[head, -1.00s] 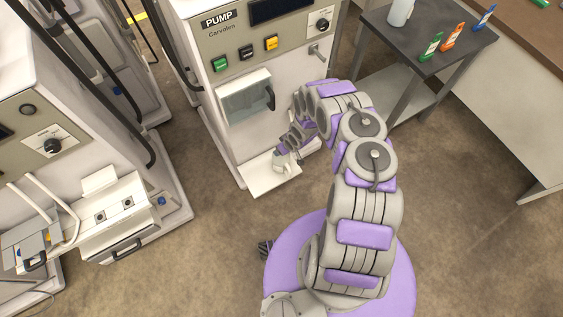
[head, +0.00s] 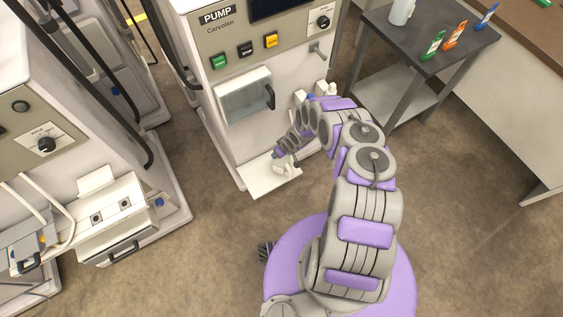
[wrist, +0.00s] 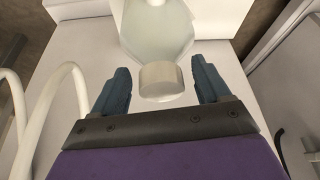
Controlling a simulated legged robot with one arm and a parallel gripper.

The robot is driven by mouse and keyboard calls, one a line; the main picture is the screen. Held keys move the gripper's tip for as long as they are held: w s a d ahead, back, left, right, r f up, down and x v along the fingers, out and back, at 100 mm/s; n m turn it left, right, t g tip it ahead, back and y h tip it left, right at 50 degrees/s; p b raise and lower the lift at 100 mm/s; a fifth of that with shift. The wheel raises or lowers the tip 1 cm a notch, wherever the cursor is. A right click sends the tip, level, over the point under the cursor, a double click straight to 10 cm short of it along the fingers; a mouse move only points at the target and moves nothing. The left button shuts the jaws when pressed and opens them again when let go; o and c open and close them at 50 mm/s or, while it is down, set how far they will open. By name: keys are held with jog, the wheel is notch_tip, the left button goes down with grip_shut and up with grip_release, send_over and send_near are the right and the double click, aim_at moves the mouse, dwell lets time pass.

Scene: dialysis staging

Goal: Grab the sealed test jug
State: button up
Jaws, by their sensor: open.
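My gripper (head: 284,166) is low in front of the pump machine, over its white base ledge (head: 258,184). In the wrist view my gripper (wrist: 163,82) is open, with two dark blue fingers apart. A pale translucent container with a round white cap (wrist: 161,80), which looks like the sealed jug, lies straight ahead. Its cap shows between the fingers with a gap on each side. In the head view my gripper and arm largely hide that spot. A white jug-like vessel (head: 401,12) also stands on the dark side table.
The pump machine (head: 222,40) stands behind my gripper, with a handled clear-fronted box (head: 244,97). Small white-capped bottles (head: 332,90) show beside my arm. Another machine (head: 40,130) stands left.

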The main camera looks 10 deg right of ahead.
grip_shut()
dwell(0.6)
